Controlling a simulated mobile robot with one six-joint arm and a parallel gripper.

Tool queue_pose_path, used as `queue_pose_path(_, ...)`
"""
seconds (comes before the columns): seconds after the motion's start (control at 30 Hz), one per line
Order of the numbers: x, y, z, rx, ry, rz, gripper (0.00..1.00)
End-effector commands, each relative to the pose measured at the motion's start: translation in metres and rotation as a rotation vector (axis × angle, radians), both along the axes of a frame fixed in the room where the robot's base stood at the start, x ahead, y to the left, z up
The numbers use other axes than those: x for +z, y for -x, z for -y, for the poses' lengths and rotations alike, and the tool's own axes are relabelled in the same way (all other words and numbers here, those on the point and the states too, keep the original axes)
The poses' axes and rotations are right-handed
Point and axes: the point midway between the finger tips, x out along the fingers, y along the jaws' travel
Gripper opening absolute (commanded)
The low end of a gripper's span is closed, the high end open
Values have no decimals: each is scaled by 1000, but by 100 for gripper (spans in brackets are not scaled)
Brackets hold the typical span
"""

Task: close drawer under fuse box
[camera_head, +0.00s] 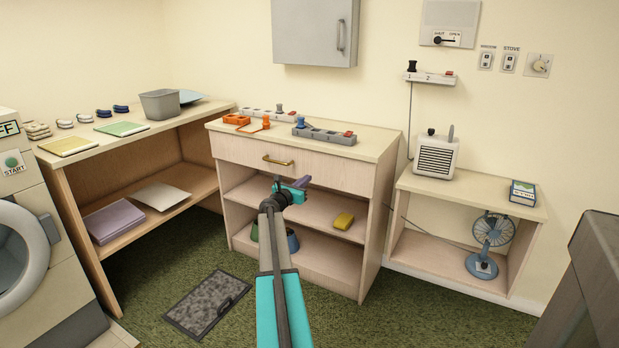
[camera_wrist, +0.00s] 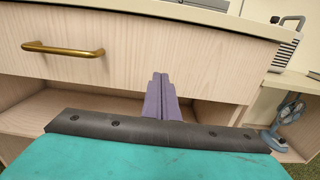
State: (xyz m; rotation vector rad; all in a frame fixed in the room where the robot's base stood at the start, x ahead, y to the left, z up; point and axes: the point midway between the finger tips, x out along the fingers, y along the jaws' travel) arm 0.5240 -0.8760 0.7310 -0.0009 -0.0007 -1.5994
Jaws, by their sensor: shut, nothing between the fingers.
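The fuse box seems to be the grey wall cabinet (camera_head: 306,32) with a handle. Below it stands a light wood unit with a drawer (camera_head: 325,172), whose front has a brass handle (camera_head: 277,160). The drawer front looks flush or nearly flush under the top; I cannot tell if a small gap remains. The wrist view shows the drawer front (camera_wrist: 200,58) close up, with its handle (camera_wrist: 63,49) at left. My gripper (camera_head: 302,182) is shut and empty, its purple fingers (camera_wrist: 160,78) overlapping the drawer's lower edge, right of the handle. Contact cannot be told.
A power strip (camera_head: 325,134) and orange items (camera_head: 237,119) lie on the unit's top. A yellow object (camera_head: 343,221) sits on a shelf below. A low shelf at right holds a heater (camera_head: 436,157) and a blue fan (camera_head: 483,262). A dark mat (camera_head: 207,304) lies on the green carpet.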

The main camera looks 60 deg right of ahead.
Motion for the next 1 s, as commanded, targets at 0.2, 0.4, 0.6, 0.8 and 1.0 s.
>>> queue_pose_path(0.2, 0, 0, -30, 2, -1, 0, 0)
queue_pose_path(0.4, 0, 0, -52, 0, 0, 0, 0)
queue_pose_path(0.6, 0, -2, -65, 1, 0, 0, 0)
queue_pose_path(0.8, 0, -2, -68, 0, 0, 0, 0)
queue_pose_path(1.0, 0, -2, -68, 0, 0, 0, 0)
